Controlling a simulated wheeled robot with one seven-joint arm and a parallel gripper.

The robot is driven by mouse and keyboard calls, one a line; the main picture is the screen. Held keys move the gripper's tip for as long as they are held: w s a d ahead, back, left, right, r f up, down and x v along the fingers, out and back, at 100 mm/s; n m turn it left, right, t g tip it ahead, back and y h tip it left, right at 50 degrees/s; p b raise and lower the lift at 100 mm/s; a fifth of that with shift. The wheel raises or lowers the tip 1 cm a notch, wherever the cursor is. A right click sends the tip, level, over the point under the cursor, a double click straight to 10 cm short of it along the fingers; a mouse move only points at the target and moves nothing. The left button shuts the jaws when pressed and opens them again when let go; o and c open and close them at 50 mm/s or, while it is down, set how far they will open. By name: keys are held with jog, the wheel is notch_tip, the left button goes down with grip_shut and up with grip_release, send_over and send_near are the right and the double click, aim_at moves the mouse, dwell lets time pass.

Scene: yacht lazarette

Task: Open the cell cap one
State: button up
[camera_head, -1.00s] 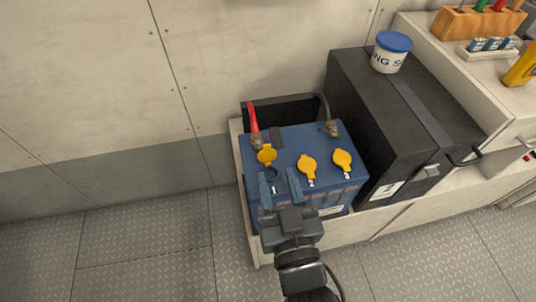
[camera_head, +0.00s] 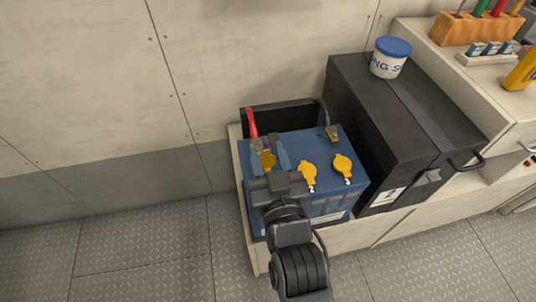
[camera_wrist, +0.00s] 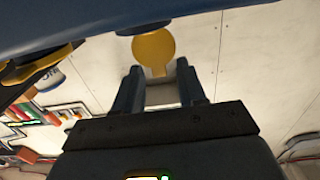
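The blue battery (camera_head: 315,145) stands in a pale tray and has three yellow cell caps on top. The left cap, cell cap one (camera_head: 268,160), stands swung up, tilted back toward the wall; its port is hidden by my gripper. It also shows in the wrist view as a yellow disc with a tab (camera_wrist: 154,47). The middle cap (camera_head: 307,173) and right cap (camera_head: 342,165) lie down. My gripper (camera_head: 270,155) is open and empty, its fingers on either side of the left cap; contact cannot be told. It shows in the wrist view too (camera_wrist: 158,75).
A red cable (camera_head: 252,124) and a dark cable (camera_head: 324,112) rise from the battery's back terminals. A black box (camera_head: 400,120) with a white tub (camera_head: 390,60) stands close on the right. The wall is behind; floor is clear at the left.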

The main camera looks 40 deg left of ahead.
grip_shut()
jog(key=shift+w+a+r+h+p, duration=0.15)
jog(key=shift+r+h+p, duration=0.25)
jog(key=shift+p, duration=0.8)
jog(key=shift+w+a+g+h+p, duration=0.2)
jog(key=shift+g+h+p, duration=0.25)
jog(key=shift+p, duration=0.75)
jog(key=shift+w+a+f+g+h+p, duration=0.2)
jog(key=shift+g+p, duration=0.25)
jog(key=shift+p, duration=0.4)
jog(key=shift+f+p, duration=0.25)
jog(key=shift+p, duration=0.1)
jog(key=shift+o, duration=0.4)
grip_release()
